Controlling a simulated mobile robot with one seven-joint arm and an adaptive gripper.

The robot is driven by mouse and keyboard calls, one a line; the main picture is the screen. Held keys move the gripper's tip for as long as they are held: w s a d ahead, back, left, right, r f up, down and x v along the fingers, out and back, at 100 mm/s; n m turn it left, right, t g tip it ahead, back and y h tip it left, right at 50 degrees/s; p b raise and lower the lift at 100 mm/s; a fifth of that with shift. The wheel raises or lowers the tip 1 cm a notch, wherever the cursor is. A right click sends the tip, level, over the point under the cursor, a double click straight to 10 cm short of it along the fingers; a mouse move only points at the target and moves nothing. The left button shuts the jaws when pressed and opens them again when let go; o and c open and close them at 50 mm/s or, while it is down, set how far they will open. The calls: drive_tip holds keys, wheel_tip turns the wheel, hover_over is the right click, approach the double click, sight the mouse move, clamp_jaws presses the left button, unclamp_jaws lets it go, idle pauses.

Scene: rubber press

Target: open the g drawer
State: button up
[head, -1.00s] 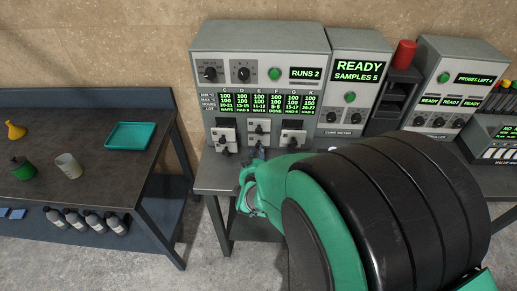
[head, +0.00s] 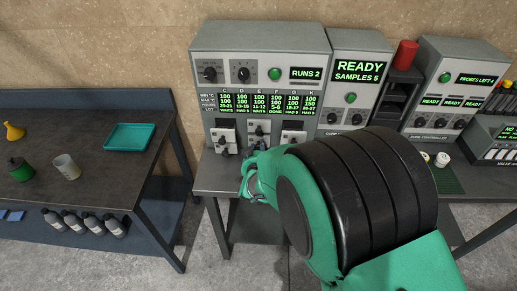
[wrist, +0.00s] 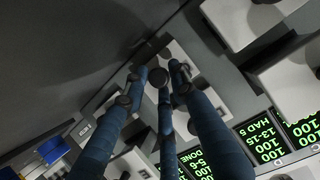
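The grey press unit (head: 258,62) stands on the bench with a green display row lettered C to K. Under the G column, a pale drawer front (head: 293,126) with dark knobs shows at the right of the drawer group; it looks closed. Which knob belongs to G is too small to tell. My gripper (head: 257,150) is in front of the middle drawers, left of that front. The fingers hide part of the fronts and displays.
Other pale drawers with knobs (head: 224,127) sit at the left. A separate table with a teal tray (head: 129,137) is at the left, beyond a floor gap.

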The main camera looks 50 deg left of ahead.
clamp_jaws()
drive_tip(key=s+d, duration=0.3)
drive_tip(key=shift+r+p, duration=0.1)
drive_tip(key=shift+p, duration=0.2)
drive_tip(key=shift+o, duration=1.3)
unclamp_jaws()
drive_tip(key=shift+s+d, duration=0.1)
drive_tip(key=v, duration=1.1)
drive_tip(key=shift+s+r, duration=0.2)
drive_tip(key=shift+d, duration=0.2)
